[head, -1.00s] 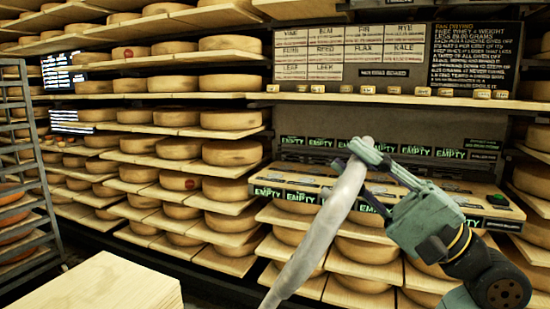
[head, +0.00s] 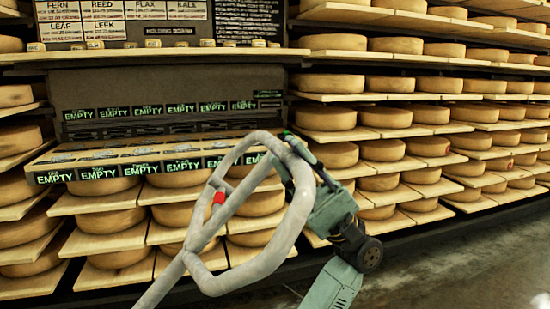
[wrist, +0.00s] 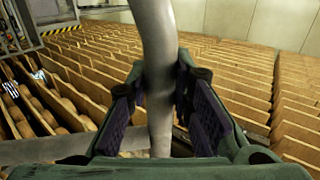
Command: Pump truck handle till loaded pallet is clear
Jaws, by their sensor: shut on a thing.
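The truck handle (head: 297,222) is a pale grey tube loop with a red lever (head: 219,198) inside it, seen in the middle of the head view. Its shaft runs down to the lower left, out of the picture. My gripper (head: 289,141) is shut on the upper right part of the loop. In the wrist view the grey tube (wrist: 158,60) passes between the two dark finger pads of my gripper (wrist: 160,105). The truck's forks, the pallet and its load are not in view.
Shelves of cheese wheels (head: 397,150) line the wall behind the handle. Bare floor (head: 450,255) shows at the lower right.

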